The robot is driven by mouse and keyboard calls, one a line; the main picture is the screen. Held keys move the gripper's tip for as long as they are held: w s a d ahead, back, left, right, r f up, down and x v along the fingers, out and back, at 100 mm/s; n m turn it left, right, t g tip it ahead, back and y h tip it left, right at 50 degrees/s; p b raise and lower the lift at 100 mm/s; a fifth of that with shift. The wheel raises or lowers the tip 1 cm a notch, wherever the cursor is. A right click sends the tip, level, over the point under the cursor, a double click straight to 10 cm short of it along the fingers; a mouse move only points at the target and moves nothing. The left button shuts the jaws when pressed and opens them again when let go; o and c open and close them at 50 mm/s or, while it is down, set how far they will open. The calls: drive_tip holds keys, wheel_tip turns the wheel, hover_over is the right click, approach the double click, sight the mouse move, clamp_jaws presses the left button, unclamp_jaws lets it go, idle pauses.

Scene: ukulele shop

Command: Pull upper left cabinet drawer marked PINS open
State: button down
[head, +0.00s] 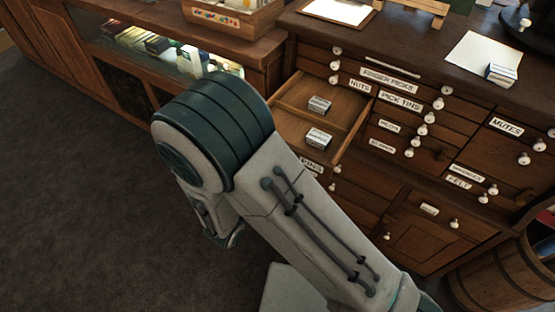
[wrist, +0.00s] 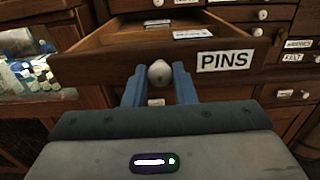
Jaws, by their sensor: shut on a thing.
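The drawer marked PINS (wrist: 100,72) is pulled well out of the cabinet, with its white label (wrist: 224,60) to the right of its knob. In the head view the open drawer (head: 352,132) shows a divided wooden inside with two small boxes (head: 319,104) (head: 318,138), and its front is mostly hidden behind my arm. My gripper (wrist: 158,84) has its two blue fingers on either side of the pale round knob (wrist: 159,73), shut on it. The gripper is hidden by my arm in the head view.
More labelled drawers with white knobs, such as MUTES (head: 506,127) and PICK TINS (head: 401,101), fill the cabinet to the right. A lit display case (head: 115,30) stands at the left. A wooden barrel (head: 500,280) stands at the lower right. Dark floor (head: 80,180) is clear at the left.

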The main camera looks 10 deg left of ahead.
drive_tip(key=c, duration=1.2)
unclamp_jaws()
drive_tip(key=b+v, duration=0.1)
drive_tip(key=v, duration=1.3)
drive_tip(key=shift+w, duration=0.1)
drive_tip(key=w+d+r+m+g+h+p, duration=0.1)
drive_tip(key=w+d+r+m+g+h, duration=0.15)
drive_tip(key=d+m+g, duration=0.35)
drive_tip(key=w+d+r+m+g+h, duration=0.1)
drive_tip(key=d+r+m+g, duration=0.25)
drive_tip(key=d, duration=0.35)
drive_tip(key=w+d+r+m+g+h+p, duration=0.1)
drive_tip(key=w+d+r+m+g, duration=0.1)
drive_tip(key=d+m+g, duration=0.35)
drive_tip(key=d+r+m+y+p, duration=0.1)
drive_tip(key=d+r+m+y, duration=0.2)
drive_tip(key=d+m, duration=0.1)
drive_tip(key=s+d+r+m+y+p, duration=0.1)
drive_tip(key=d+r+m+y, duration=0.2)
drive_tip(key=m, duration=0.4)
drive_tip(key=d+r+m+y+p, duration=0.1)
drive_tip(key=d+r+m+y, duration=0.2)
drive_tip(key=m, duration=0.3)
drive_tip(key=shift+s+d+r+t+y, duration=0.1)
drive_tip(key=shift+s+d+t+y, duration=0.1)
drive_tip(key=shift+d+y, duration=0.25)
drive_tip(key=shift+s+d+r+t+y, duration=0.1)
drive_tip(key=shift+s+d+t+y, duration=0.1)
drive_tip(key=shift+d+y, duration=0.25)
